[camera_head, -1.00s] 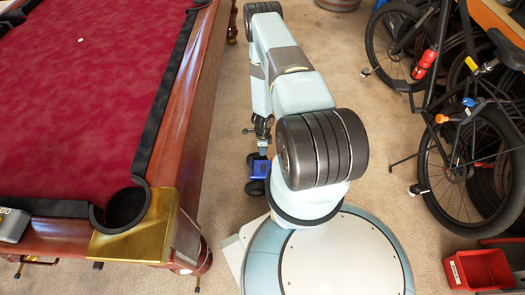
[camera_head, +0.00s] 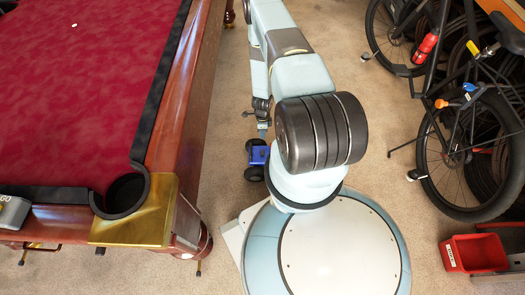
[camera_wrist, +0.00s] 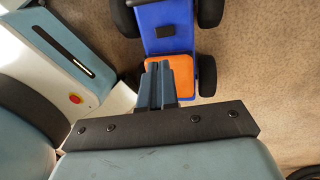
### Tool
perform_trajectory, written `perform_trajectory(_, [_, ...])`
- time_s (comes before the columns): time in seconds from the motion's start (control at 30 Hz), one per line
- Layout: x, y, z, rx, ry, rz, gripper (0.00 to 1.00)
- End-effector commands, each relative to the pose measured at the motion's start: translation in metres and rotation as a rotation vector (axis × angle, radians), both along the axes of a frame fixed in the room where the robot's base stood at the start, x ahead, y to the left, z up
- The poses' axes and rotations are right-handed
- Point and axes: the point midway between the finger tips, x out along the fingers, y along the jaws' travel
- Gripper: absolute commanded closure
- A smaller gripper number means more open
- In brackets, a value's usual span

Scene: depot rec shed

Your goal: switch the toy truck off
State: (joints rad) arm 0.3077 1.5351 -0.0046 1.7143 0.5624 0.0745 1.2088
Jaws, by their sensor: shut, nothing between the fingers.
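The toy truck (camera_head: 259,155) is blue with black wheels and stands on the carpet between the pool table and my base, partly hidden by my arm in the head view. In the wrist view the truck (camera_wrist: 182,45) shows a blue body, an orange panel (camera_wrist: 183,70) and a small dark patch (camera_wrist: 165,31) on the blue. I cannot tell whether that patch is a switch. My gripper (camera_wrist: 159,72) is shut and empty, its fingertips overlapping the orange panel's left edge in the picture. I cannot tell whether they touch it. In the head view my gripper (camera_head: 263,131) is at the truck's far end.
The red-topped pool table (camera_head: 90,90) stands on the left, its brass corner close to my base. A bicycle (camera_head: 455,140) stands on the right, with a red bin (camera_head: 474,253) below it. Bare carpet (camera_head: 370,130) lies between my arm and the bicycle.

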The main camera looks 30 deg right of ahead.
Motion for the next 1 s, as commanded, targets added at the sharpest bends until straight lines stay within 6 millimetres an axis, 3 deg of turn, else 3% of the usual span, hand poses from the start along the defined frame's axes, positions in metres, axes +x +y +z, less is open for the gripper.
perform_trajectory(0.27, [0.0, 0.0, -0.001, 0.0, 0.0, 0.0, 1.0])
perform_trajectory(0.43, [-0.002, 0.001, -0.012, 0.0, 0.0, 0.0, 1.0])
perform_trajectory(1.0, [-0.015, 0.008, -0.096, 0.0, 0.001, -0.001, 1.0])
